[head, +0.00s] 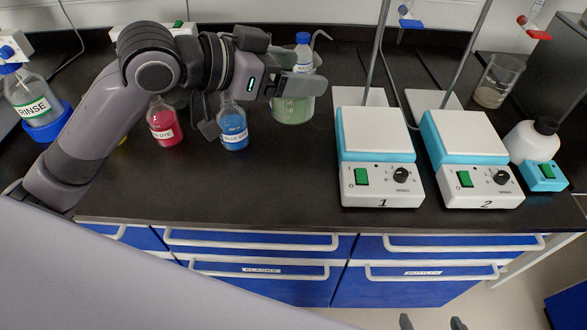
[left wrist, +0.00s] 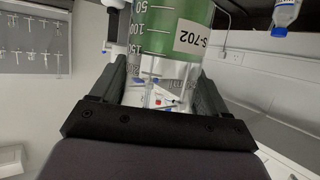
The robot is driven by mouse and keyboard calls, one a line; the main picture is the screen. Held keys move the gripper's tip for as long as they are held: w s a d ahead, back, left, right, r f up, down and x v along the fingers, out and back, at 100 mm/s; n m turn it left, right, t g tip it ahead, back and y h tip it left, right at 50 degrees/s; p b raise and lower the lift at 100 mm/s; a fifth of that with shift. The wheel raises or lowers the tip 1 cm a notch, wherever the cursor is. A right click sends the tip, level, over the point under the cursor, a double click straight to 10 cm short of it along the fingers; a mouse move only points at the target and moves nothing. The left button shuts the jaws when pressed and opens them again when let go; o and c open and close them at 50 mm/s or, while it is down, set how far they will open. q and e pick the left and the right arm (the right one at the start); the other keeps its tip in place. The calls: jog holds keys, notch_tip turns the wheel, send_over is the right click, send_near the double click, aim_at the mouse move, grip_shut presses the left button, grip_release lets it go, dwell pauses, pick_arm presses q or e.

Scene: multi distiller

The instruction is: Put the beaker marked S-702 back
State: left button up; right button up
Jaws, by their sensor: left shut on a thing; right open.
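The beaker marked S-702 (head: 293,110) is clear glass with green contents. In the head view it is at the back of the bench, left of hotplate 1. My left gripper (head: 297,85) is shut on it from the left. The left wrist view shows the beaker (left wrist: 165,35) between the two fingers, with its S-702 label and volume marks facing the camera. Whether its base touches the bench I cannot tell. My right gripper (head: 431,323) shows only its two fingertips at the bottom edge of the head view, apart and empty.
Red (head: 164,122) and blue (head: 233,125) dye flasks stand left of the beaker. A blue-capped wash bottle (head: 304,50) is close behind it. Hotplates 1 (head: 380,150) and 2 (head: 470,150) stand right, with rods behind. Another beaker (head: 497,82) is back right. The front middle bench is clear.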

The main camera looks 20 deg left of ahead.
pick_arm(q)
notch_tip(320, 180, down, 19)
jog(key=shift+r+b, duration=0.1)
jog(key=shift+b, duration=0.65)
jog(key=shift+f, duration=0.25)
jog(key=o, duration=1.2)
jog(key=shift+r, duration=0.1)
jog(key=shift+s+r, duration=0.1)
jog(key=shift+b+v, duration=0.35)
jog(key=shift+v, duration=5.55)
